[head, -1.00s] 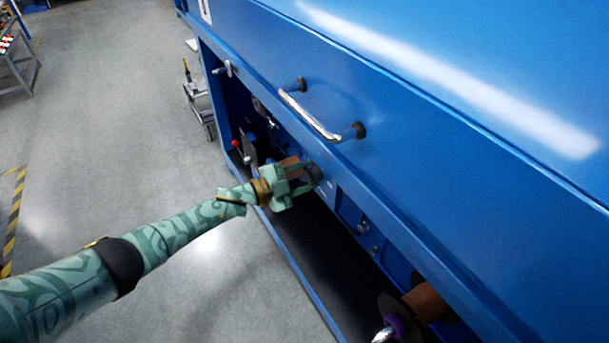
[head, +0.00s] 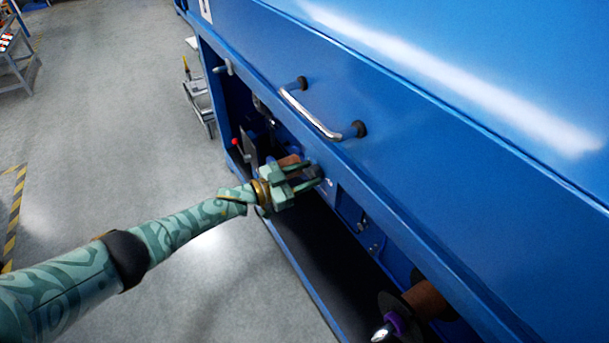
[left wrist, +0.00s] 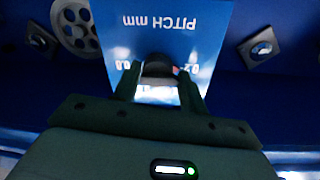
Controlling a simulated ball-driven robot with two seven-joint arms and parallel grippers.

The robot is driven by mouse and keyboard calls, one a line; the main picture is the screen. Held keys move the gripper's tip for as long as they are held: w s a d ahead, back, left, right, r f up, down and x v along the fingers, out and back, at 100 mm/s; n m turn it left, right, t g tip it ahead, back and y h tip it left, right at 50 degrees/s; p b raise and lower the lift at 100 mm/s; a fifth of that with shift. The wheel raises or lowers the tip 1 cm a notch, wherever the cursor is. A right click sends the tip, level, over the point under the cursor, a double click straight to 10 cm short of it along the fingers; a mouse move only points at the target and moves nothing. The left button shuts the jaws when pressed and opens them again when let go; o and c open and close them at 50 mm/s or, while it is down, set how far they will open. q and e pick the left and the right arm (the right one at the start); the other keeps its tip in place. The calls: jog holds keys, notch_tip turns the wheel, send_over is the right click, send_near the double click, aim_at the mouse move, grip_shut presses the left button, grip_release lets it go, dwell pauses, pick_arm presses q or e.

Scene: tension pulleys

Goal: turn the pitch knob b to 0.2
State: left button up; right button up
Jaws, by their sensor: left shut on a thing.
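The pitch knob b (left wrist: 158,68) is a dark round knob on a blue plate (left wrist: 200,20) lettered "PITCH mm", which appears upside down in the left wrist view. Scale marks show beside it, 0.2 on the right and what looks like 0.8 on the left. My left gripper (left wrist: 160,88) is shut on the knob, one finger on each side. The fingers hide part of it, and I cannot read its pointer. In the head view my left gripper (head: 317,174) reaches under the blue cover to the machine's front panel. My right gripper is not in view.
A blue machine cover (head: 440,110) with a chrome handle (head: 310,115) overhangs the panel. A brown spool (head: 425,300) sits lower right, and a red-tipped lever (head: 236,143) is left of the gripper. Grey floor (head: 110,130) lies open at left.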

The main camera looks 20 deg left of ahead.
pick_arm(q)
jog(key=shift+s+d+f, duration=0.25)
jog(key=shift+d+f, duration=0.05)
jog(key=shift+f, duration=0.05)
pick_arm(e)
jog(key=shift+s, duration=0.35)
pick_arm(q)
jog(key=o, duration=0.6)
jog(key=shift+o, duration=1)
jog(key=shift+w+r, duration=0.15)
jog(key=shift+r, duration=0.05)
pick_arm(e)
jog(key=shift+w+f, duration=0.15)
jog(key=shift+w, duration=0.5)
pick_arm(q)
jog(key=shift+a, duration=0.15)
